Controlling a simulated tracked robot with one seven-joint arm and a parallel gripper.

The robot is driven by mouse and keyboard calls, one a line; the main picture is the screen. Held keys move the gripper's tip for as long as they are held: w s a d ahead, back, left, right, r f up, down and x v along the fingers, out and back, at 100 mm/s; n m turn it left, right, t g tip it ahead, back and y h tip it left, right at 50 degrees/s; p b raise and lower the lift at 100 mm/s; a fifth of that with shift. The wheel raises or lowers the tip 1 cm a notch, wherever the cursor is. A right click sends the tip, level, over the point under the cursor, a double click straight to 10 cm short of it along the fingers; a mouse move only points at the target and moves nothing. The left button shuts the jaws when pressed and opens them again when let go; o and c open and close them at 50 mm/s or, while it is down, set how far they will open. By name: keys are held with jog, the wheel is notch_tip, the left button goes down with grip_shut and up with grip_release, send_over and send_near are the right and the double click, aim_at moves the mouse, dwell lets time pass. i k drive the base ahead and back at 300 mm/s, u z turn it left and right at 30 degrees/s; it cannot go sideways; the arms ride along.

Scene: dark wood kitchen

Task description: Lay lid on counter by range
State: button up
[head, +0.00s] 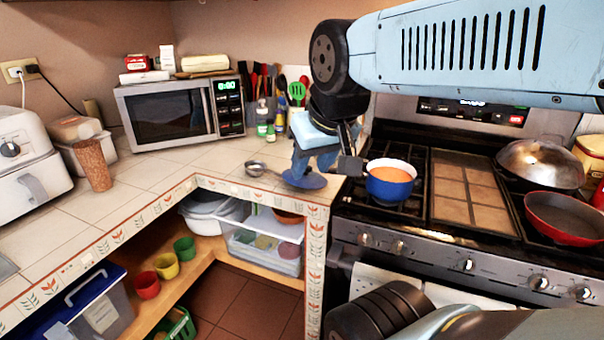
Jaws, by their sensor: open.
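A dark blue round lid (304,181) is at the counter corner, just left of the range. It looks flat on the tiles, close to the counter's front edge. My gripper (315,164) is open directly above the lid, with its fingers pointing down. The fingers hide part of the lid, and I cannot tell if they touch it. A blue pot (389,188) with orange contents stands uncovered on the front left burner of the range (470,226). The tiled counter (215,163) runs left from the range.
A metal ladle (256,169) lies left of the lid. Bottles (262,118) and a bunch of utensils stand behind my gripper. A silver domed lid (540,163) and a red pan (565,218) are on the range's right side. Counter tiles before the microwave (180,112) are clear.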

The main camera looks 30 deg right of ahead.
aim_at(274, 156)
jog(key=u, duration=1.1)
jog(key=i, duration=0.1)
jog(key=z, duration=3.1)
jog(key=k, duration=0.95)
jog(key=u, duration=1.4)
jog(key=i, duration=1)
jog(key=u, duration=0.1)
